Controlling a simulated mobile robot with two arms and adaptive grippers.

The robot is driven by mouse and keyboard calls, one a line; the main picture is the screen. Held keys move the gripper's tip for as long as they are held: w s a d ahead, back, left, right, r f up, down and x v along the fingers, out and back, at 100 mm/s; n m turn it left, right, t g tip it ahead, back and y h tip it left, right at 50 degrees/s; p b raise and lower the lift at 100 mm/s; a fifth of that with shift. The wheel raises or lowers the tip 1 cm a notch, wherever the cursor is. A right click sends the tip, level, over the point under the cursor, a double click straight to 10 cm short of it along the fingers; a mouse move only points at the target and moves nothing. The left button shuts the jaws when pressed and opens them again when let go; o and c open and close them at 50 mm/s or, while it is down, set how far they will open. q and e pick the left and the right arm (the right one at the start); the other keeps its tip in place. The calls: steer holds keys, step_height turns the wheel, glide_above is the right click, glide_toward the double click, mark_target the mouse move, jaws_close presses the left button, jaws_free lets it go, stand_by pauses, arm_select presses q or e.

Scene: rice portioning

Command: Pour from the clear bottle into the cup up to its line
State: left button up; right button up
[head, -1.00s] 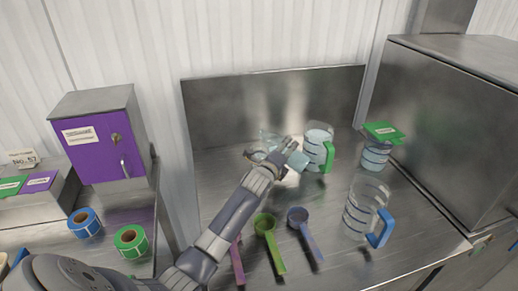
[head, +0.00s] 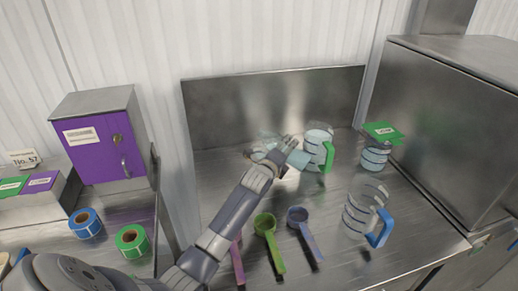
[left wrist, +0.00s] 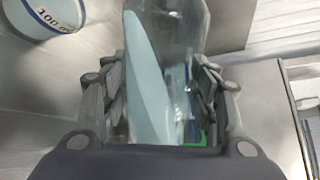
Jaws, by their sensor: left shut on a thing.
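My left gripper (head: 276,153) is shut on the clear bottle (left wrist: 182,30) at the back middle of the steel counter. The bottle is tilted, and its pale blue contents (left wrist: 145,85) lie slanted inside it in the left wrist view. In the head view its pale blue end (head: 298,159) is beside the clear cup with the green handle (head: 318,141); I cannot tell whether anything is flowing. A clear cup with a blue handle (head: 364,202) and dark lines looks empty. A lined cup (head: 374,157) with pale blue contents stands at the right. My right gripper is out of view.
A green scoop (head: 265,223), a dark blue scoop (head: 298,216) and a pink scoop (head: 237,262) lie in front. A green card (head: 382,132) is above the right cup. A steel box (head: 455,130) bounds the right, a steel backsplash (head: 230,110) the back.

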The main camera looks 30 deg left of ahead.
arm_select(q)
steer(key=shift+w, duration=0.3)
